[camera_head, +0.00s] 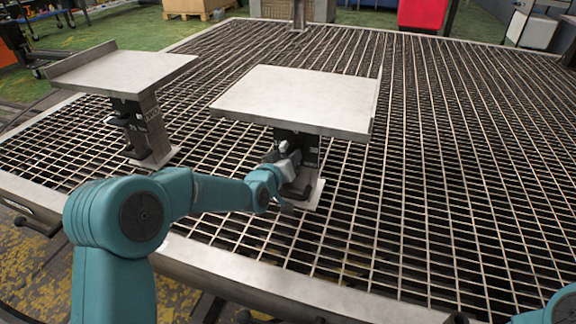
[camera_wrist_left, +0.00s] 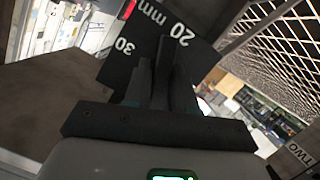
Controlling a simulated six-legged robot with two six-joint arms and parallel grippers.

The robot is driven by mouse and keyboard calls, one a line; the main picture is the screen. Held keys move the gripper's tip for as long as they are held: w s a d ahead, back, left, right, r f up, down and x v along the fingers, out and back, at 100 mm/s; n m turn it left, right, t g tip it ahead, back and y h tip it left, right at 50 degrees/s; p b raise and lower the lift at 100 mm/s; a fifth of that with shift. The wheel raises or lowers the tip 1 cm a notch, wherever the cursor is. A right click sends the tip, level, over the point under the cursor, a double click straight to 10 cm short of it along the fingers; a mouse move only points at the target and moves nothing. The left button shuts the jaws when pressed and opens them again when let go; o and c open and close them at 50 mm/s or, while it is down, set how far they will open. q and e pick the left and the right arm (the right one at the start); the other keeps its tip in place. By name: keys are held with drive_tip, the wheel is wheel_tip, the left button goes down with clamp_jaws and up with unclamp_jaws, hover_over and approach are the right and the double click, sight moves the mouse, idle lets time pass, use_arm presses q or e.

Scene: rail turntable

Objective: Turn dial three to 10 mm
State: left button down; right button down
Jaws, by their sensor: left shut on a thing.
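My left gripper (camera_head: 289,158) reaches under the front of the middle stand's tilted grey plate (camera_head: 295,98), against the dark dial unit (camera_head: 309,150) on its post. In the left wrist view, the gripper's dark fingers (camera_wrist_left: 155,75) are close together, in front of a black scale plate (camera_wrist_left: 189,50). The plate carries white marks "20 mm" and "30", and a small red mark (camera_wrist_left: 129,9) shows beside it. The fingers are shut on the dial, but hide the gripped part. A "10" mark is not visible. My right gripper is out of view.
A second stand with a grey plate (camera_head: 124,70) stands to the left. A "TWO" label (camera_wrist_left: 302,155) shows in the left wrist view. Both stands are on an open metal grating (camera_head: 430,190) with a raised front edge. The grating is clear to the right.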

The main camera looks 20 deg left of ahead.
use_arm(q)
drive_tip(key=shift+b, duration=0.3)
drive_tip(key=n+h, duration=0.1)
drive_tip(key=n, duration=0.3)
drive_tip(key=shift+t, duration=0.3)
drive_tip(key=n, duration=0.2)
drive_tip(key=n+t+h, duration=0.1)
drive_tip(key=n, duration=0.1)
drive_tip(key=shift+n+h, duration=0.3)
drive_tip(key=n, duration=0.3)
drive_tip(key=shift+t, duration=0.3)
drive_tip(key=c, duration=1.4)
unclamp_jaws()
drive_tip(key=shift+n, duration=0.6)
drive_tip(key=o, duration=1.4)
drive_tip(key=shift+s, duration=0.1)
